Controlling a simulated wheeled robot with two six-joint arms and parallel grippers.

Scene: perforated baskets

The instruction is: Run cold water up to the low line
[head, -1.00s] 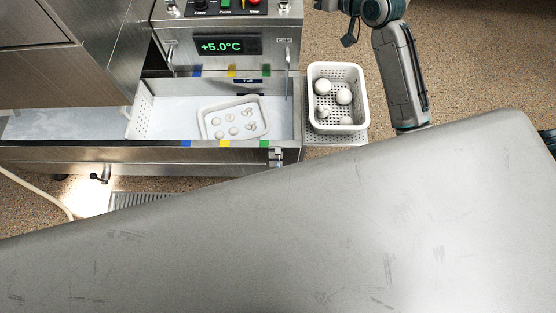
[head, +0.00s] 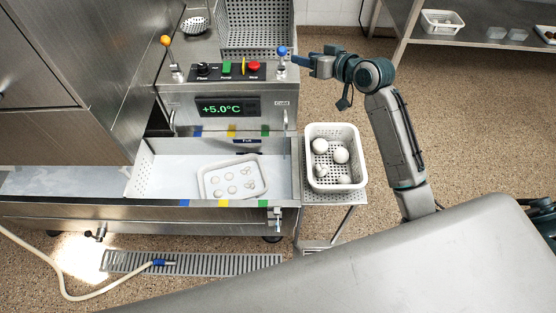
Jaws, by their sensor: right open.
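The sink basin (head: 150,165) has a pale inner floor; I cannot tell whether it holds water. A "Full" label (head: 247,141) is on its back wall, with a dark mark just below it; no low line is readable. A blue-knobbed lever (head: 282,52) stands at the right end of the control panel, above the "Cold" label (head: 282,103). An orange-knobbed lever (head: 166,41) stands at the left end. My right gripper (head: 301,60) is open, its fingertips just right of the blue knob; I cannot tell whether they touch. My left gripper is out of view.
A white tray (head: 203,185) with several round pieces lies in the basin. A white perforated basket (head: 357,150) with white balls stands on a side stand (head: 350,198). The display (head: 228,106) reads +5.0°C. A hose (head: 68,285) lies by the floor grate (head: 225,264).

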